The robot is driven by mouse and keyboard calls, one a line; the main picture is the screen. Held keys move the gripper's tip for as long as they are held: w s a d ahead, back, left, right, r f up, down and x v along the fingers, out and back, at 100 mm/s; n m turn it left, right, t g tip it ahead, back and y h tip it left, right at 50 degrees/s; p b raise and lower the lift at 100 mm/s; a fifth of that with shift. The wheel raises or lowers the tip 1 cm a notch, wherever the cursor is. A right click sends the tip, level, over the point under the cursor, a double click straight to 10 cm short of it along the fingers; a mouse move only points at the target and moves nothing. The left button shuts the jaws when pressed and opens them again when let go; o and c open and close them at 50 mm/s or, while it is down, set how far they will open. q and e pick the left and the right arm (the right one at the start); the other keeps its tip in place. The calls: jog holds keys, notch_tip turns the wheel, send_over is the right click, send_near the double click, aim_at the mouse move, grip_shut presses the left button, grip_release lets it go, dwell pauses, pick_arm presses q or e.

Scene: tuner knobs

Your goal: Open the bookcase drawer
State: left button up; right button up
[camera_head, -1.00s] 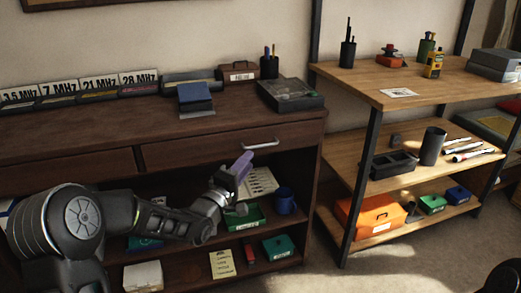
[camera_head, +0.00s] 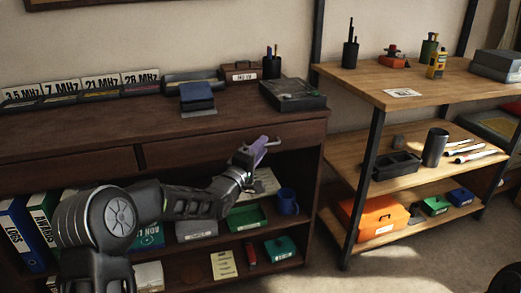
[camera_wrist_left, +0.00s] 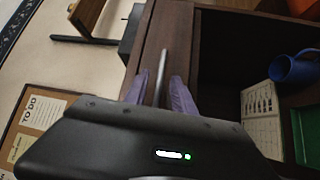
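The bookcase drawer (camera_head: 205,150) is the dark wood front under the bookcase top, and it looks closed. Its pale metal bar handle (camera_head: 277,142) is partly hidden by my left gripper (camera_head: 258,150). In the left wrist view the handle (camera_wrist_left: 161,68) runs between the two purple fingertips of my left gripper (camera_wrist_left: 161,92). The fingers stand apart, one on each side of the bar, with a visible gap. My right gripper is not in view.
Below the drawer, open shelves hold a blue mug (camera_head: 287,201), a green tray (camera_head: 246,217) and binders (camera_head: 20,235). A box of parts (camera_head: 292,95) stands on the bookcase top. A wooden shelf rack (camera_head: 350,150) stands close on the right.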

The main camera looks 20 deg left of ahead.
pick_arm(q)
jog(key=shift+c, duration=0.5)
grip_shut()
dwell(0.8)
